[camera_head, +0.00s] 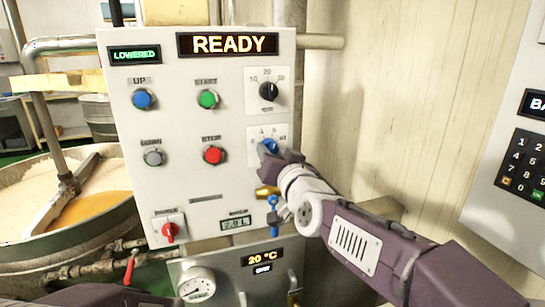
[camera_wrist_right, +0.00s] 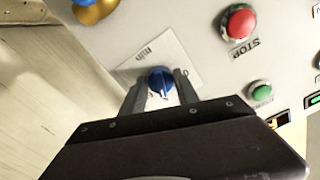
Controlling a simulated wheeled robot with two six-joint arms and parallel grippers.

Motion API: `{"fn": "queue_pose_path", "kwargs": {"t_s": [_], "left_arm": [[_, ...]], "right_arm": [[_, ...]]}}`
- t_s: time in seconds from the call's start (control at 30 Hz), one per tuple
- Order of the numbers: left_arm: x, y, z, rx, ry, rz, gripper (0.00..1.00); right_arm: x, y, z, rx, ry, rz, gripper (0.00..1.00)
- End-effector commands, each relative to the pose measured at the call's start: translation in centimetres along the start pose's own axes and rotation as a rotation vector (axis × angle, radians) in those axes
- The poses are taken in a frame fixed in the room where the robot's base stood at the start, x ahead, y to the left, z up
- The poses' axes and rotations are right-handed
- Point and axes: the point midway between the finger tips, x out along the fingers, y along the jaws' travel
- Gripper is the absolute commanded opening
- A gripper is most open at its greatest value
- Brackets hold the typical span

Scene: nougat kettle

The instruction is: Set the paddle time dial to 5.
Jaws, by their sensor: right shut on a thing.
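The dial with the blue knob (camera_head: 269,146) is on the lower right of the white control panel (camera_head: 180,120), on a pale scale plate with small numbers. My right gripper (camera_head: 272,152) reaches it from the lower right and hides part of the knob and scale. In the right wrist view the blue knob (camera_wrist_right: 161,80) sits between the two fingers of my right gripper (camera_wrist_right: 160,84), which are shut on it. A pale line shows on the knob's face. I cannot tell which number it points to. My left gripper is not in view.
A black dial (camera_head: 268,91) is above the blue one. Green (camera_head: 208,99) and red (camera_head: 214,155) buttons are to its left. A brass-and-blue valve (camera_head: 272,200) is just below my right gripper. A keypad panel (camera_head: 525,160) is at the far right.

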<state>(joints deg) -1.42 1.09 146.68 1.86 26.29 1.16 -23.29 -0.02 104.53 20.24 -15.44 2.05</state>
Motion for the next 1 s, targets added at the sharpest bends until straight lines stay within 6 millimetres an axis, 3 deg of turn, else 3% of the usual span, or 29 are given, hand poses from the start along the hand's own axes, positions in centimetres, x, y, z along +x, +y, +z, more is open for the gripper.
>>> {"fn": "queue_pose_path", "kwargs": {"t_s": [0.5,0.53,0.6,0.9,1.0], "left_arm": [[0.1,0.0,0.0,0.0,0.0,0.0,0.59],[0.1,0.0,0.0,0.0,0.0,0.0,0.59],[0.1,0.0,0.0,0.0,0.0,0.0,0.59],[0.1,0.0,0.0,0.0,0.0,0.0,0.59],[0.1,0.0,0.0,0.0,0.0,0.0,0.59]], "right_arm": [[0.0,0.0,0.2,0.016,-0.004,0.001,0.0],[0.0,0.0,0.2,0.016,-0.004,0.001,0.42],[0.0,0.0,0.1,0.016,-0.003,0.001,0.57],[-0.1,0.0,0.0,0.016,-0.001,0.0,0.57],[-1.0,0.0,0.0,0.016,0.0,-0.001,0.57]]}}
